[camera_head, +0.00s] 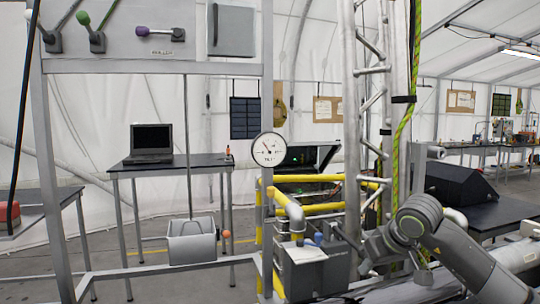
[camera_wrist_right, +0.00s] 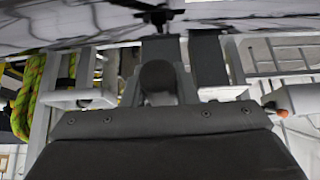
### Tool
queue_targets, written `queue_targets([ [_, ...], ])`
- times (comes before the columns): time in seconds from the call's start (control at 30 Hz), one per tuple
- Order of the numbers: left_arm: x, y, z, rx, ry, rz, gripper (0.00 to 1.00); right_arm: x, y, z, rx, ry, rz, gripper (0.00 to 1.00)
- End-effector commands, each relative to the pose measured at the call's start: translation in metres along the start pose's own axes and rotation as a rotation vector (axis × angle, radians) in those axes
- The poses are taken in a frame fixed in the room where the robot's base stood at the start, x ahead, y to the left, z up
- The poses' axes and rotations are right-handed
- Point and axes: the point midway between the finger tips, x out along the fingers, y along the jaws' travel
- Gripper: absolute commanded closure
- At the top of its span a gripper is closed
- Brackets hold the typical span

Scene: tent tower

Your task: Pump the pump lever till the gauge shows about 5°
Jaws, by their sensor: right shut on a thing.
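The round white gauge (camera_head: 269,149) is on the grey post left of centre. Its dark needle points to the upper left; the numbers are too small to read surely. My right gripper (camera_head: 372,248) is low at the right of the grey pump box (camera_head: 304,270), with the arm coming in from the right. It is shut on what looks like the pump lever, mostly hidden in the head view. In the right wrist view a dark round-ended bar (camera_wrist_right: 157,78), apparently the lever, stands at the gripper. My left gripper is not in view.
The lattice tower (camera_head: 353,110) with a green-yellow rope (camera_head: 405,125) stands close behind my right gripper. Yellow pipes (camera_head: 298,215) run behind the pump box. A panel (camera_head: 150,30) with several levers is at upper left. A table with a laptop (camera_head: 151,143) stands behind.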

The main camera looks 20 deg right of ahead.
Motion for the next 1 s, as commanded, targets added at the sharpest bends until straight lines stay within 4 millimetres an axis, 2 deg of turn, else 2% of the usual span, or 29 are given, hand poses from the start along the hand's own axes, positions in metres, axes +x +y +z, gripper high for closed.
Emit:
queue_targets([
  [0.03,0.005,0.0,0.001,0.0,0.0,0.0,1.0,0.006,-0.001,0.005,0.0,-0.008,-0.003,0.97],
  [0.2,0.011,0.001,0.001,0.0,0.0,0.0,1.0,0.013,-0.001,0.01,0.0,-0.009,-0.003,0.97],
  [0.37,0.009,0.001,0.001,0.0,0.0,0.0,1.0,0.011,-0.001,0.008,0.0,-0.008,-0.003,0.97],
  [1.0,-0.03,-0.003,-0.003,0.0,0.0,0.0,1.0,-0.029,0.0,-0.024,0.001,0.0,-0.001,0.96],
])
